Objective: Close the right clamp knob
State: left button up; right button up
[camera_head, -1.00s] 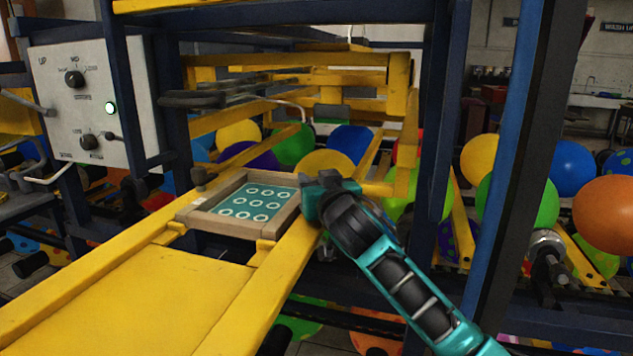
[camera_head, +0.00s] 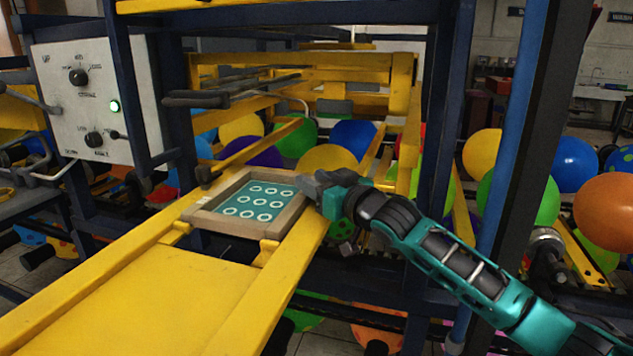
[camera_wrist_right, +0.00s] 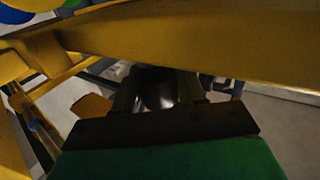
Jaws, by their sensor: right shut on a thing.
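The wooden print frame (camera_head: 222,229) with a teal screen of white rings (camera_head: 262,201) sits across the yellow rails. My right gripper (camera_head: 313,187) is at the frame's right edge, above the right rail. It hides the right clamp knob in the head view. In the right wrist view a dark, shiny round part, which I take as the right clamp knob (camera_wrist_right: 156,90), shows between the fingers under a yellow beam. The gripper is shut on it. My left gripper is not in view.
A white control panel (camera_head: 92,100) with dials and a lit green button stands at the left. Blue posts (camera_head: 510,150) and yellow beams (camera_head: 300,65) surround the work area. Several balloons lie behind and to the right, including an orange one (camera_head: 610,207).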

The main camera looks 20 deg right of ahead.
jog(key=o, duration=1)
jog(key=shift+c, duration=0.2)
jog(key=v, duration=0.7)
jog(key=shift+s+b, duration=0.25)
jog(key=shift+b, duration=0.15)
jog(key=shift+d, duration=0.1)
jog(key=shift+c, duration=0.2)
